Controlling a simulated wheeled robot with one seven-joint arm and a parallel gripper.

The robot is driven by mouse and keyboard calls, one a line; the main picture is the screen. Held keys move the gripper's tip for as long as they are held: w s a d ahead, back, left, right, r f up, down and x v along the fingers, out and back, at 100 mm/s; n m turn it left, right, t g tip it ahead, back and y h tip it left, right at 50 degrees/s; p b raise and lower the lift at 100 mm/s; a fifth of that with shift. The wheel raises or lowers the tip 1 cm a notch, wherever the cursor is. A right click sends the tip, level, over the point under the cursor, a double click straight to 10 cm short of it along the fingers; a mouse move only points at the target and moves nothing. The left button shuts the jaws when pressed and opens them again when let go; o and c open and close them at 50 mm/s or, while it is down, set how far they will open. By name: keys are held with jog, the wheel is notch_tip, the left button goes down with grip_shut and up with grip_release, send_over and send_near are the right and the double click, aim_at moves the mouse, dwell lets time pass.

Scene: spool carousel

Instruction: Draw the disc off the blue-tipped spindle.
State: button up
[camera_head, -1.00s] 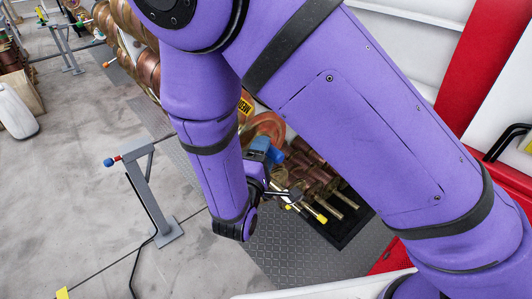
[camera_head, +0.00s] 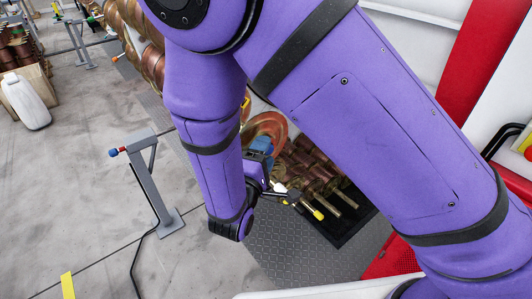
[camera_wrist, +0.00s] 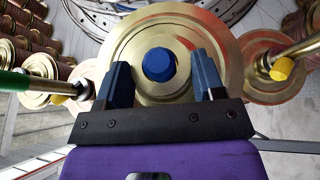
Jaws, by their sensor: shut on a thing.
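A yellow-tipped spindle (camera_wrist: 282,68) with a disc stands at right in the wrist view. A green-and-steel bar (camera_wrist: 40,86) crosses at left. In the head view, a grey post (camera_head: 153,185) stands on open floor at left. Stacked spools (camera_head: 305,165) lie right of my gripper.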

jog(key=shift+s, duration=0.1)
dwell(0.3)
jog(key=s+d, duration=0.3)
jog(key=s, duration=0.2)
jog(key=shift+s+d, duration=0.25)
jog(key=shift+d, duration=0.1)
dwell(0.5)
jog(key=shift+a, duration=0.1)
jog(key=s+a, duration=0.6)
jog(key=a, duration=0.4)
jog(key=shift+s, duration=0.3)
dwell(0.4)
